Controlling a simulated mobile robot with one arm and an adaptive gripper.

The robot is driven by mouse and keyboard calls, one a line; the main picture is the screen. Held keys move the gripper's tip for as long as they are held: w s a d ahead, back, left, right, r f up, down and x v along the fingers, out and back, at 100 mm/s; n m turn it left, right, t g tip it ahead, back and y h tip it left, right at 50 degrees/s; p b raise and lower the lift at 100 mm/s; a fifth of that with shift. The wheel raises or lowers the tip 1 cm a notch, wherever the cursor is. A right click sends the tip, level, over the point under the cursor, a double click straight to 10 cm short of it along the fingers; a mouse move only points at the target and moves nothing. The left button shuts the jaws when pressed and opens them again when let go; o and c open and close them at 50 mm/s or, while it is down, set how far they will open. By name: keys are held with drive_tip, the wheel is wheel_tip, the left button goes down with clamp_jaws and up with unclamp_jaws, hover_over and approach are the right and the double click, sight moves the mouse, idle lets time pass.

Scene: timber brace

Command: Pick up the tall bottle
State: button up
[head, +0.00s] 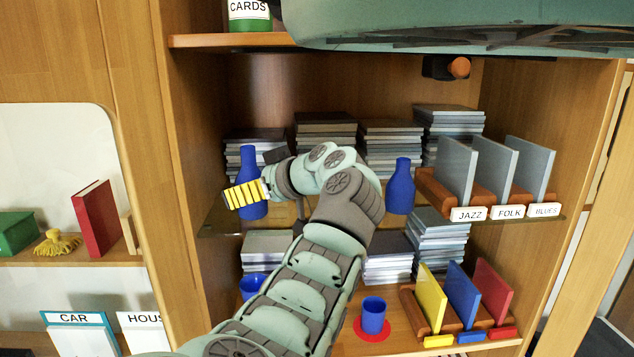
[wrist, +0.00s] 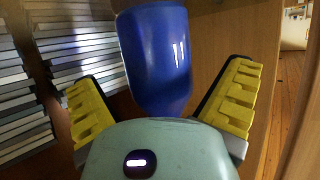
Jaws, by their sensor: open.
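Two blue bottles stand on the middle shelf of the cabinet. The left bottle (head: 248,171) looks taller, and the right bottle (head: 401,188) stands apart from it. My gripper (head: 236,196) has yellow finger pads and is at the left bottle, hiding part of its body in the head view. In the wrist view my gripper (wrist: 160,80) is open, with the blue bottle (wrist: 155,50) between its spread fingers. Gaps show on both sides of the bottle. Its lower part in that view is hidden behind the gripper's palm.
Stacks of grey cases (head: 326,135) stand behind the bottles. A rack with grey dividers (head: 455,170) is at the right. The cabinet's left side wall (head: 190,150) is close to my gripper. Below are a blue cup (head: 373,316) on a red coaster and another blue cup (head: 252,286).

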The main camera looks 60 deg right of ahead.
drive_tip(key=shift+w+f, duration=0.25)
drive_tip(key=shift+w, duration=0.3)
drive_tip(key=c, duration=1.4)
drive_tip(key=shift+r, duration=0.1)
